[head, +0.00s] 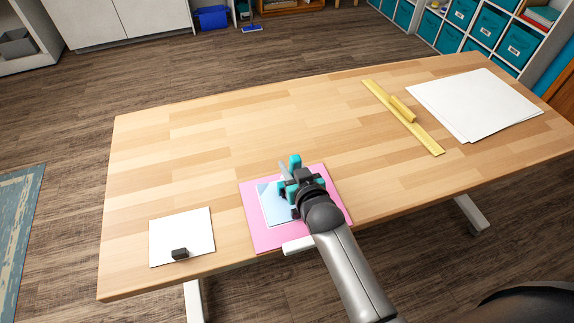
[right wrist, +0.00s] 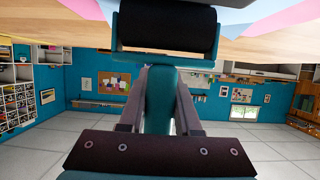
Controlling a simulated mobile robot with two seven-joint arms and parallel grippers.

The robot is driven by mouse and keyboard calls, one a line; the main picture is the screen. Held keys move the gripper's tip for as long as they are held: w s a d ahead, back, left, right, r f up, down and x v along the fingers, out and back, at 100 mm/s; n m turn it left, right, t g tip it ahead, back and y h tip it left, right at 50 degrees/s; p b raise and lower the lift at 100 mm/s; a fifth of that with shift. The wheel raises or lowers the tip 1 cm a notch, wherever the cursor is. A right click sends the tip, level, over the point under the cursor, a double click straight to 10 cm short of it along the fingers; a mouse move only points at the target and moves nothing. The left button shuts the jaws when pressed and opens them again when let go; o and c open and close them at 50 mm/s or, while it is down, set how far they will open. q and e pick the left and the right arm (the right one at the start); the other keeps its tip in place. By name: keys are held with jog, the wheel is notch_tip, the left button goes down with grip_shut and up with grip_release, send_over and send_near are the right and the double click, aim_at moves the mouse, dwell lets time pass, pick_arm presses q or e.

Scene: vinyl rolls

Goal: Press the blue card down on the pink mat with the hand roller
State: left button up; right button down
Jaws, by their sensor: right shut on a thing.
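The pink mat (head: 262,240) lies flat near the table's front edge, left of the picture's centre. The light blue card (head: 272,207) lies on it, its right part hidden by my right gripper (head: 298,180). That gripper is over the mat and shut on the teal handle of the hand roller (head: 295,162). In the right wrist view the fingers clasp the teal handle (right wrist: 160,90), and the black roller drum (right wrist: 165,30) is close to the mat and card. I cannot tell whether the drum touches the card. My left gripper is out of view.
A white sheet (head: 182,228) with a small black block (head: 180,253) on it lies to the left. A yellow ruler with a raised grip (head: 402,116) and a stack of white sheets (head: 475,103) lie to the right. The wooden table (head: 230,130) is clear behind the mat.

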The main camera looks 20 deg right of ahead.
jog(key=shift+w+d+p, duration=0.1)
jog(key=shift+d+p, duration=0.35)
jog(key=shift+d, duration=1.95)
jog(key=shift+a, duration=0.15)
jog(key=shift+a+p, duration=0.35)
jog(key=shift+a, duration=4)
jog(key=shift+s, duration=0.2)
jog(key=shift+r, duration=0.15)
jog(key=shift+d, duration=0.1)
jog(key=shift+w+d+p, duration=0.15)
jog(key=shift+d+p, duration=0.5)
jog(key=shift+d, duration=0.65)
jog(key=shift+w+d+p, duration=0.1)
jog(key=shift+d+p, duration=0.45)
jog(key=shift+d, duration=2)
